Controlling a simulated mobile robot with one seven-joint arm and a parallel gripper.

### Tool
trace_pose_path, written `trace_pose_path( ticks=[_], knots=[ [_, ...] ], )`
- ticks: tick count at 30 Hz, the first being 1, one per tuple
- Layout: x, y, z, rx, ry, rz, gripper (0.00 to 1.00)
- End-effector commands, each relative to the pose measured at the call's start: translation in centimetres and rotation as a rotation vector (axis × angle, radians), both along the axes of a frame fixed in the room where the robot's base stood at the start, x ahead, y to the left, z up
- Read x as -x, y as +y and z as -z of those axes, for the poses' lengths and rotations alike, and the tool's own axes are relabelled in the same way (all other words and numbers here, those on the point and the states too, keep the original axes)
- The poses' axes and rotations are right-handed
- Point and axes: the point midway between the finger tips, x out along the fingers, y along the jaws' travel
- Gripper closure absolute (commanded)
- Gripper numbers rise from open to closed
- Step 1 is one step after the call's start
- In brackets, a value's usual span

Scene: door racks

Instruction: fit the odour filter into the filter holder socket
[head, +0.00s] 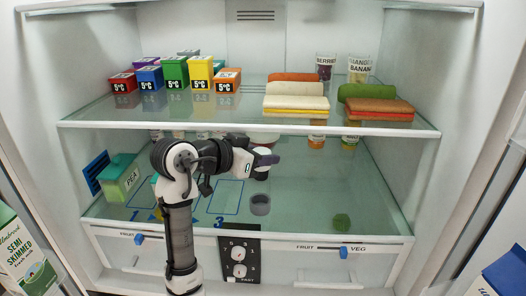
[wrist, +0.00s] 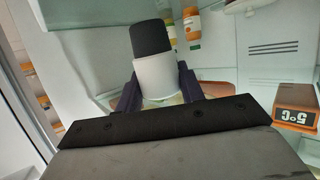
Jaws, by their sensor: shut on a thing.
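The odour filter, a white cylinder with a dark end (wrist: 155,72), stands between the two dark fingers of my gripper (wrist: 160,88) in the wrist view. The fingers are closed on its white part. In the head view my gripper (head: 266,160) is over the lower glass shelf, and the fingers hide part of the filter. The filter's dark end (head: 261,175) shows below them. A small grey round cup, seemingly the filter holder socket (head: 260,205), sits on the lower shelf. It is below the filter, with a visible gap between them.
A green PEA box (head: 121,178) is at the lower left. A green ball (head: 341,221) lies to the right; the shelf between is clear.

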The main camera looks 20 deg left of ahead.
Motion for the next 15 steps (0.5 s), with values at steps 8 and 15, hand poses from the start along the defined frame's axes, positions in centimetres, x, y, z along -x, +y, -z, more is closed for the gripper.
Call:
trace_pose_path(
  ticks=[8, 15],
  knots=[
    [0.0, 0.3, -0.2, 0.002, -0.013, -0.011, 1.00],
    [0.0, 0.3, 1.7, 0.003, -0.007, -0.008, 1.00]
  ],
)
